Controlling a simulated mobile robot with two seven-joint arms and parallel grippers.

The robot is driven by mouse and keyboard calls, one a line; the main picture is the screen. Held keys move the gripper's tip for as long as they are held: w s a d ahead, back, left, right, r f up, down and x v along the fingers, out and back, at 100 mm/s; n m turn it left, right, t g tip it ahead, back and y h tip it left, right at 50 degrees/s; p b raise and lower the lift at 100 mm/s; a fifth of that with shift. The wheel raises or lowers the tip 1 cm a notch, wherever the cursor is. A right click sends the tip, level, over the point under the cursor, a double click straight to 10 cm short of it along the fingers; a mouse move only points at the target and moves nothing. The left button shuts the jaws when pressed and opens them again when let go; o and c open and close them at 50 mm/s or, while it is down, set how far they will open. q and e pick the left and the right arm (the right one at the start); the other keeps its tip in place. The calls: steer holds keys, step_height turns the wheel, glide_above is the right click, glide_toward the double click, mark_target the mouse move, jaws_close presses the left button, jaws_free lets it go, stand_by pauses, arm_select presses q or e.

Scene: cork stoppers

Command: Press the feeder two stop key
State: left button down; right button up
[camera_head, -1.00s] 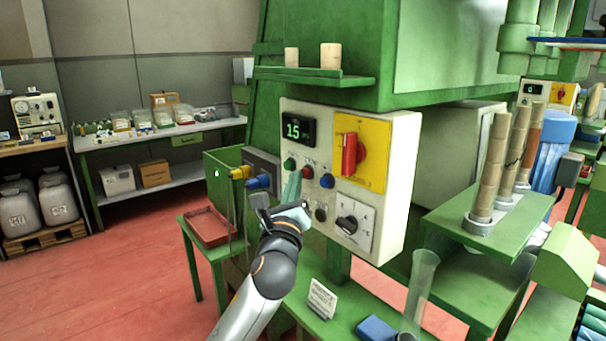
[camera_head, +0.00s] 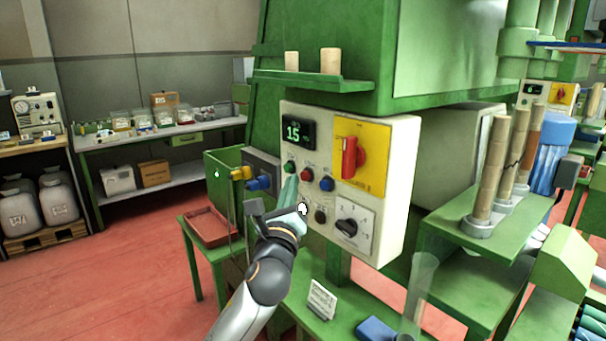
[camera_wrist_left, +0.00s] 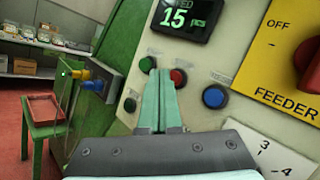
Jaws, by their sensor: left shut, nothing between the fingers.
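The feeder control panel (camera_head: 392,190) is a cream box on the green machine. It has a green button (camera_head: 290,167), a red button (camera_head: 306,174) and a blue button (camera_head: 327,184) in a row under a display (camera_head: 298,132) reading 15. Their small labels are unreadable. My left gripper (camera_head: 291,180) is shut and empty, its teal fingers in front of the panel just below the green button. In the left wrist view, the fingertips (camera_wrist_left: 162,73) appear between the green button (camera_wrist_left: 147,64) and the red button (camera_wrist_left: 179,78), partly overlapping the red one. Contact cannot be told.
A red rotary switch (camera_head: 350,158) sits on a yellow plate, with a black selector knob (camera_head: 347,228) below. A dark round button (camera_head: 321,216) is under the blue one. Yellow and blue fittings (camera_head: 258,183) stick out left of the panel. A shelf with corks (camera_head: 330,62) is above.

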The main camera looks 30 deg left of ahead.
arm_select(q)
steer(key=shift+s+a, duration=0.1)
steer(key=shift+s, duration=0.2)
steer(key=s, duration=0.1)
steer(key=s+a+p, duration=0.1)
steer(key=s, duration=0.2)
steer(key=shift+s+a+p, duration=0.2)
steer(key=shift+a+p, duration=0.2)
stand_by(0.7)
steer(key=s+d+f+n+g+h+p, duration=0.1)
steer(key=s+d+f+n+g+h, duration=0.2)
steer(key=f, duration=0.9)
steer(key=s+d+f+n+g+h, duration=0.1)
steer(key=d+f+n+g+h, duration=0.25)
steer(key=f, duration=0.85)
steer(key=s+d+f+n+g+h, duration=0.1)
steer(key=s+d+f+n, duration=0.2)
steer(key=s+f+n, duration=0.3)
steer(key=s+d+f+n+g+h, duration=0.1)
steer(key=s+d+f+n, duration=0.3)
steer(key=s+f, duration=0.3)
steer(key=s+d+f+n+g+h+p, duration=0.1)
steer(key=s+d+f+n+g, duration=0.1)
steer(key=s+d+f+n, duration=0.2)
steer(key=s+f+n, duration=0.3)
steer(key=s, duration=0.1)
steer(key=shift+f+n, duration=0.25)
steer(key=shift+n, duration=0.1)
